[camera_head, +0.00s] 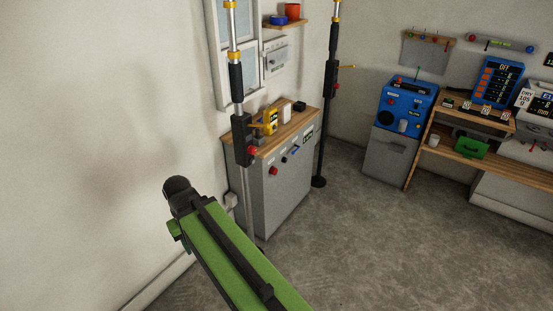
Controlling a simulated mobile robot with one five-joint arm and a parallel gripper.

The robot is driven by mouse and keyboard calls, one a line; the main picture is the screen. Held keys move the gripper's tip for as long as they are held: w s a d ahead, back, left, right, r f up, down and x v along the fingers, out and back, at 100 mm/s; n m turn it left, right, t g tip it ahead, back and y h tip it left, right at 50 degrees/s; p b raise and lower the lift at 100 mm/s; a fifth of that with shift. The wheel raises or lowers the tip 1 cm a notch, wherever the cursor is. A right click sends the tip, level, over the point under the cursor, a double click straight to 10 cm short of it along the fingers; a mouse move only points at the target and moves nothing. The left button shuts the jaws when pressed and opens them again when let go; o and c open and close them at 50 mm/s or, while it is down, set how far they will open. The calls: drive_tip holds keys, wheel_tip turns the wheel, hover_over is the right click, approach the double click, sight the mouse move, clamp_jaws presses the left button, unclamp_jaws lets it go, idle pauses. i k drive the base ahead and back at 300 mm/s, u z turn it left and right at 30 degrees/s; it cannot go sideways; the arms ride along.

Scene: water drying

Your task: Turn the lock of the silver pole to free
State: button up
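The silver pole (247,195) stands upright at the left end of the grey cabinet. Its upper part carries a black sleeve (236,77) and a yellow ring. A black lock block (243,146) sits on it at about cabinet-top height, with a red knob (252,150) and a yellow lever (262,126) pointing right. Whether the lock is engaged cannot be told. My green arm reaches up from the bottom to a black rounded joint left of and below the lock, apart from it in the picture. No gripper fingers show.
A second, mostly black pole (325,115) with a yellow lever stands beyond the grey cabinet (275,185). A yellow device (270,121) sits on the cabinet top. A blue machine (404,107) and wooden desk (450,147) stand at right. The middle floor (370,245) is clear.

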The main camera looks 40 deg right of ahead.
sight(251, 150)
drive_tip(key=u, duration=0.15)
drive_tip(key=i, duration=0.9)
drive_tip(key=z, duration=0.05)
